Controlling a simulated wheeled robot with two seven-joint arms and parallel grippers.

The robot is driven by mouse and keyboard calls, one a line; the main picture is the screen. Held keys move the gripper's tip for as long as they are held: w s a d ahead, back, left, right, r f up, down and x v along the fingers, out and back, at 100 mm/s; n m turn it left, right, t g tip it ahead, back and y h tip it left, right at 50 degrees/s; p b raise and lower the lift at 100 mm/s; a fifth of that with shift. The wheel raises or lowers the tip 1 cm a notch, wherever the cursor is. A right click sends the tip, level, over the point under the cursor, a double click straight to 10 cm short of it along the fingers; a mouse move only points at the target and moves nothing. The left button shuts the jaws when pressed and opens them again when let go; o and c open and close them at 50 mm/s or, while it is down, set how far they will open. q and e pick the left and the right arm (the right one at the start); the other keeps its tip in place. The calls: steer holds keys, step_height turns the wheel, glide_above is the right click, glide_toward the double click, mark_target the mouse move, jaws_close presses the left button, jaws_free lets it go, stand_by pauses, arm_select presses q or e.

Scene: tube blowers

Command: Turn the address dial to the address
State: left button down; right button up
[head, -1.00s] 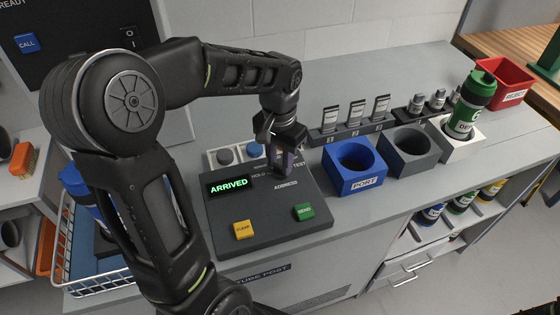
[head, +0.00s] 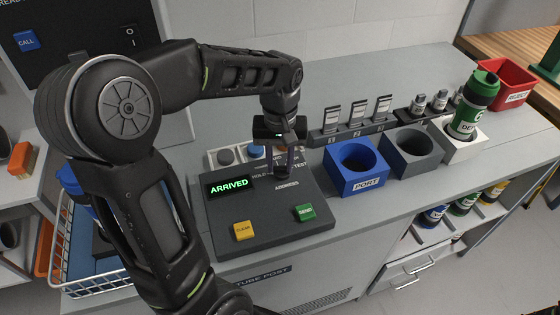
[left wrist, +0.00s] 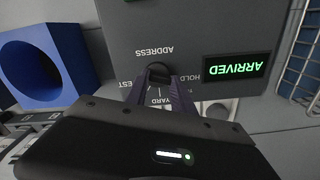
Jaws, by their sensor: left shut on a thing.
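The address dial (left wrist: 158,72) is a small dark knob on the dark grey control panel (head: 262,222). In the left wrist view it sits between my fingertips, with the upside-down labels ADDRESS, HOLD, YARD and a partly hidden one ending in EST around it. My left gripper (head: 288,166) points down at the panel and is shut on the dial. In the left wrist view its fingers (left wrist: 160,86) clasp the knob from both sides. Which label the dial points at cannot be told. The panel's display (head: 230,186) reads ARRIVED in green. My right gripper is out of view.
A yellow CLEAR button (head: 243,231) and a green SEND button (head: 305,212) are on the panel. Right of it stand a blue PORT holder (head: 366,184), a grey holder (head: 412,168) and a white holder (head: 463,151) with a green-capped bottle (head: 474,108).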

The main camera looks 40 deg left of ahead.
mark_target(280, 168)
arm_select(q)
steer(key=c, duration=1.1)
jaws_free()
step_height(280, 168, up, 8)
steer(key=shift+f, duration=0.1)
